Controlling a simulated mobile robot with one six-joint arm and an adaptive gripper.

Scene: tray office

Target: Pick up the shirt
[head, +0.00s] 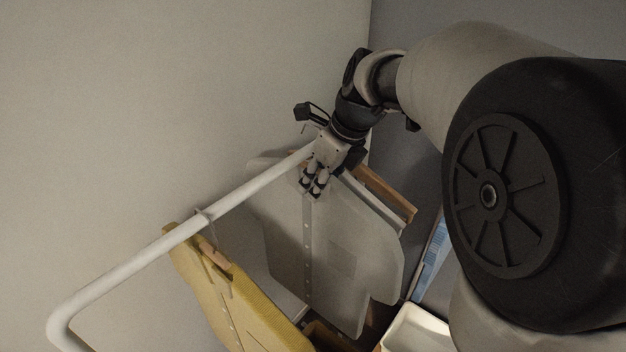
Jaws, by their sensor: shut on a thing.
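A light grey shirt (338,250) with a row of small buttons hangs below the white rail in the head view. My gripper (314,186) is at the top of this shirt, near its collar, with its fingers close together and shut on it. The hanger and the back of the shirt are largely hidden behind my gripper. A yellow shirt (228,295) hangs to the left on a wooden hanger (213,252), apart from my gripper.
The white rail (140,256) runs from the lower left up to my gripper, close to the wall. A wooden bar (385,192) is just right of the grey shirt. A white tray (416,328) and a blue item (432,255) are at the lower right.

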